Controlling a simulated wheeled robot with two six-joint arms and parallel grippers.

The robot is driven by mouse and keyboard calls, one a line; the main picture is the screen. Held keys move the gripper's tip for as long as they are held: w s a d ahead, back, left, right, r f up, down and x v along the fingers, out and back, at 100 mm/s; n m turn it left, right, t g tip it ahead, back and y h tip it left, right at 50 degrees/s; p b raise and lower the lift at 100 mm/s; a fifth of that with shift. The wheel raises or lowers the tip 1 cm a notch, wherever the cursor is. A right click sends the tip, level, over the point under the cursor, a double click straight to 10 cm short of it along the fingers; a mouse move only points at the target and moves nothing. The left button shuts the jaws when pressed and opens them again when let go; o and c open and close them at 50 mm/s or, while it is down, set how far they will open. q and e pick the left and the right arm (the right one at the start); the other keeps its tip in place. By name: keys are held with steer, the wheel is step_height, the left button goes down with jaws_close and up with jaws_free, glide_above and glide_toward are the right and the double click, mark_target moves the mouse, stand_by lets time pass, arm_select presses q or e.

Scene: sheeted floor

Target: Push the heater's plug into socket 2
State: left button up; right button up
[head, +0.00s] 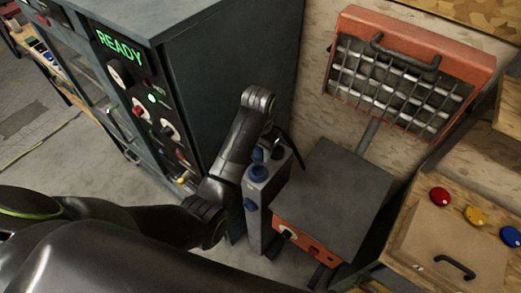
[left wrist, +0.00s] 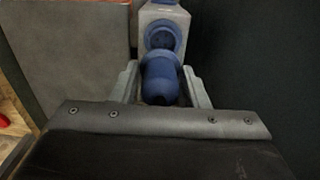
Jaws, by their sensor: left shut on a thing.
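The blue plug (left wrist: 160,80) is between the pale fingers of my left gripper (left wrist: 161,88), which is shut on it. It lines up with a round blue socket (left wrist: 162,37) on a grey post; I cannot tell how far it is in. In the head view the plug (head: 257,156) stands over a blue socket ring (head: 259,173) on top of the post (head: 257,230), with my left gripper (head: 264,148) beside it. Another blue socket (head: 250,205) is on the post's front. No socket number is readable. The orange heater (head: 480,72) with a wire grille is behind, right. My right gripper is not visible.
A dark cabinet (head: 215,60) with a green READY display stands close left of the post. A dark-topped orange unit (head: 335,195) stands close on the right. Further right is a wooden bench with red (head: 440,196), yellow and blue buttons. Open floor shows at left.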

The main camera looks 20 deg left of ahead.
mark_target(258, 156)
arm_select(q)
steer(key=shift+w+a+f, duration=0.15)
steer(key=shift+a, duration=0.25)
steer(key=shift+d+f+b, duration=0.2)
steer(key=shift+f+b, duration=0.15)
steer(key=shift+f, duration=0.4)
steer(key=shift+f+b, duration=0.35)
steer(key=shift+f, duration=0.6)
steer(key=shift+f+b, duration=0.4)
steer(key=shift+f, duration=0.7)
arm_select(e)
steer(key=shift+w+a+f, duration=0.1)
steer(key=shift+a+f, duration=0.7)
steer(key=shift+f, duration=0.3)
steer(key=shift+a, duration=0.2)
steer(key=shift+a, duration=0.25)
arm_select(q)
steer(key=shift+f+p, duration=0.3)
steer(key=shift+f, duration=0.05)
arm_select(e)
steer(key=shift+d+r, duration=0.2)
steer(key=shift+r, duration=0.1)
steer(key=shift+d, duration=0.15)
